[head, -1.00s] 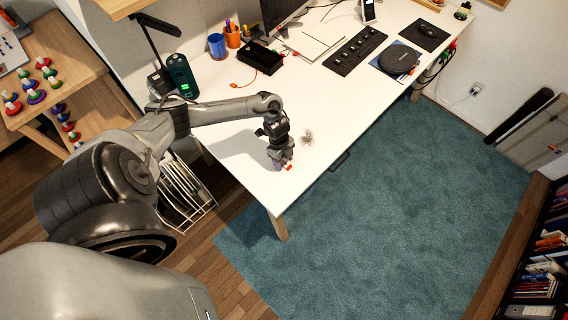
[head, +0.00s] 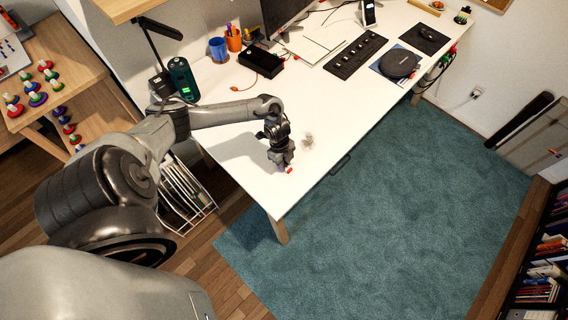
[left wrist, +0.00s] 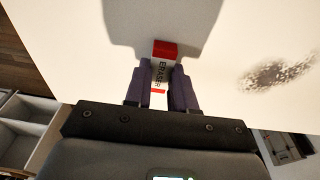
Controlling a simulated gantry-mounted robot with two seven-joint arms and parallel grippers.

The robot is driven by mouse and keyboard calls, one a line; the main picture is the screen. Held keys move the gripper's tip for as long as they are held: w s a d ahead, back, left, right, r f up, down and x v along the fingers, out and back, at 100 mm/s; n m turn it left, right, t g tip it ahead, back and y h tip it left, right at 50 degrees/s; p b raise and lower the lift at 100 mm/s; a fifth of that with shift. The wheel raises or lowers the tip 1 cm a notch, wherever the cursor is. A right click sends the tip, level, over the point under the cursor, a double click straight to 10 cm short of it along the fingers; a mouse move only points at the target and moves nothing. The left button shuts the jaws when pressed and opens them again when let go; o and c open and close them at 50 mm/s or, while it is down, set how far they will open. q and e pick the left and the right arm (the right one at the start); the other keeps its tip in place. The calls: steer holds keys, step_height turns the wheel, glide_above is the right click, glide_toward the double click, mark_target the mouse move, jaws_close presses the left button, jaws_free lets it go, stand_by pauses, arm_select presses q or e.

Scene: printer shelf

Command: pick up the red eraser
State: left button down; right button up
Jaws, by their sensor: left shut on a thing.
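The red eraser (left wrist: 163,50) has a white sleeve with the word ERASER and shows between the fingers in the left wrist view. In the head view only a small red end of the eraser (head: 289,170) shows at the fingertips. My left gripper (head: 285,167) is shut on the eraser, low over the near part of the white desk. In the left wrist view the two dark fingers of the left gripper (left wrist: 161,82) press on both sides of the sleeve. I cannot tell whether the eraser touches the desk. My right gripper is not in view.
The white desk (head: 240,180) is clear around the gripper except for a grey smudge (head: 308,141). A black box (head: 261,67), a keyboard (head: 357,54) and a round dark device (head: 399,63) stand farther back. A green-lit device (head: 183,78) stands at the desk's left edge.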

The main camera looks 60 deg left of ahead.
arm_select(q)
steer(key=r, duration=0.3)
steer(key=r+p, duration=0.1)
steer(key=shift+d+r, duration=0.2)
steer(key=shift+d, duration=0.1)
steer(key=d+r+p, duration=0.1)
steer(key=d+r, duration=0.5)
steer(key=d, duration=0.5)
steer(key=shift+r+p, duration=0.15)
steer(key=shift+p, duration=0.25)
steer(key=shift+s, duration=0.1)
